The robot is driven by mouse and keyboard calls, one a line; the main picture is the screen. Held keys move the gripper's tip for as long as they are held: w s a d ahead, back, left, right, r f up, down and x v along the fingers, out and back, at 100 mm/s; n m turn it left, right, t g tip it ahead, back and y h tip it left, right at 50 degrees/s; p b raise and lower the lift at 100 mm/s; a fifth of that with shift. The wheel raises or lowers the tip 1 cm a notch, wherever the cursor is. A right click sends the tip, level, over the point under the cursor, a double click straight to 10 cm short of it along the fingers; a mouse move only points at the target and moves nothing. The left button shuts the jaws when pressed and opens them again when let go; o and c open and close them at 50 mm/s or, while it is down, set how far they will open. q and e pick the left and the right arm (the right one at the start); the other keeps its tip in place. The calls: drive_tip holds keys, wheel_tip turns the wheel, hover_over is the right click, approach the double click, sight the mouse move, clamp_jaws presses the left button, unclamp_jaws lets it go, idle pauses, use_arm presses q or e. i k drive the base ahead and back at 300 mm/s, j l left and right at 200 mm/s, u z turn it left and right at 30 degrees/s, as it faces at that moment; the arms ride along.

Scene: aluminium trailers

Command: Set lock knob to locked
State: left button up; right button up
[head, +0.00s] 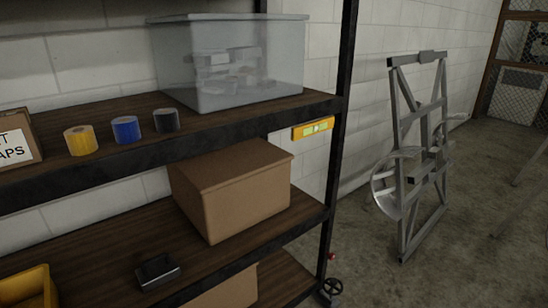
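I cannot make out a knob marked as a lock in the head view. A small red knob-like part (332,256) shows low beside the shelf's right post, with a black spoked wheel (331,287) below it. They are too small to tell whether either is the lock knob or how it is set. Neither of my grippers is in view.
A black-framed shelf (245,119) with wooden boards fills the left, holding a clear bin (240,75), tape rolls (126,130) and a cardboard box (232,190). A yellow level (313,128) hangs by its post. A grey metal frame (408,170) stands right; concrete floor lies around it.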

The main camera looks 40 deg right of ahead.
sight(331, 257)
drive_tip(key=z, duration=1.75)
drive_tip(key=i+l+u, duration=0.15)
drive_tip(key=u, duration=0.65)
drive_tip(key=i+l+u, duration=0.2)
drive_tip(key=l, duration=0.15)
drive_tip(key=i+l+u, duration=0.2)
drive_tip(key=l, duration=0.2)
drive_tip(key=l+u, duration=0.2)
drive_tip(key=l, duration=0.2)
drive_tip(key=i+l+u, duration=0.1)
drive_tip(key=l+u, duration=0.15)
drive_tip(key=l, duration=0.15)
